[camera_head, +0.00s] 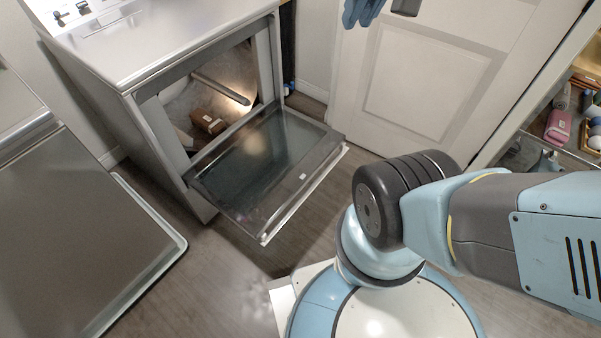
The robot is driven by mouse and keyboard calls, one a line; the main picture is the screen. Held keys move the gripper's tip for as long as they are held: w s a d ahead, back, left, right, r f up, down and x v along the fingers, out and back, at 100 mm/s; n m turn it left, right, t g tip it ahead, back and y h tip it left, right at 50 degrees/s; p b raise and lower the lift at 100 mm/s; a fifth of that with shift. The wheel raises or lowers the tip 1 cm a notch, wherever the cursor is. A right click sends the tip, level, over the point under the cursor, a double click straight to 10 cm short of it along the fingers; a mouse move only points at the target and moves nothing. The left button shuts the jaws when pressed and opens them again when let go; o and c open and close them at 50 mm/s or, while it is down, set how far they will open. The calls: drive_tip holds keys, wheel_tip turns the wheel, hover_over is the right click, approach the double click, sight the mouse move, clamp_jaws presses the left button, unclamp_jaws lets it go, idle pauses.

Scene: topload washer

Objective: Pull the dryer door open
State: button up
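The dryer (165,57) stands at the upper left, a grey box with a control panel on top. Its door (265,165) is hinged at the bottom and hangs down, open, nearly level. The door has a dark glass pane and a light outer rim. Behind it the drum opening (215,92) is exposed and lit, with a brown box-like object (208,122) inside. My arm's blue and grey links cross the right side, apart from the door. My gripper is out of view.
A second grey appliance with its own open panel (80,235) fills the left. A white cabinet or room door (425,85) stands behind, with something blue hanging at its top. Shelves with small items (565,125) are at the right. Wooden floor (215,270) is clear in front of the dryer.

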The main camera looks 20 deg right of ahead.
drive_tip(key=w+d+f+g+y, duration=0.25)
drive_tip(key=w+f, duration=0.35)
drive_tip(key=w, duration=0.3)
drive_tip(key=w+d+f+g+y, duration=0.15)
drive_tip(key=w+f+g, duration=0.25)
drive_tip(key=w+f, duration=0.4)
drive_tip(key=w+d+f+y, duration=0.3)
drive_tip(key=w+f, duration=0.2)
drive_tip(key=f, duration=0.5)
drive_tip(key=w+d+f+y, duration=0.3)
drive_tip(key=w+f, duration=0.2)
drive_tip(key=f, duration=0.6)
drive_tip(key=s+d+f+m+t+y, duration=0.1)
drive_tip(key=d+f+t+y, duration=0.15)
drive_tip(key=f, duration=0.95)
drive_tip(key=s+d+f+m+t+y, duration=0.1)
drive_tip(key=s+d+f+m+y, duration=0.15)
drive_tip(key=f, duration=1.05)
drive_tip(key=s+a+f+m+t, duration=0.1)
drive_tip(key=s+a+f+t, duration=0.15)
drive_tip(key=f, duration=0.45)
drive_tip(key=s+a+f+m+t, duration=0.1)
drive_tip(key=s+f+t, duration=0.1)
drive_tip(key=s+f, duration=0.35)
drive_tip(key=s+a+f+m+t, duration=0.1)
drive_tip(key=s+a+f+t, duration=0.15)
drive_tip(key=f, duration=0.65)
drive_tip(key=x, duration=1.2)
drive_tip(key=shift+w+f, duration=0.2)
drive_tip(key=shift+w, duration=0.15)
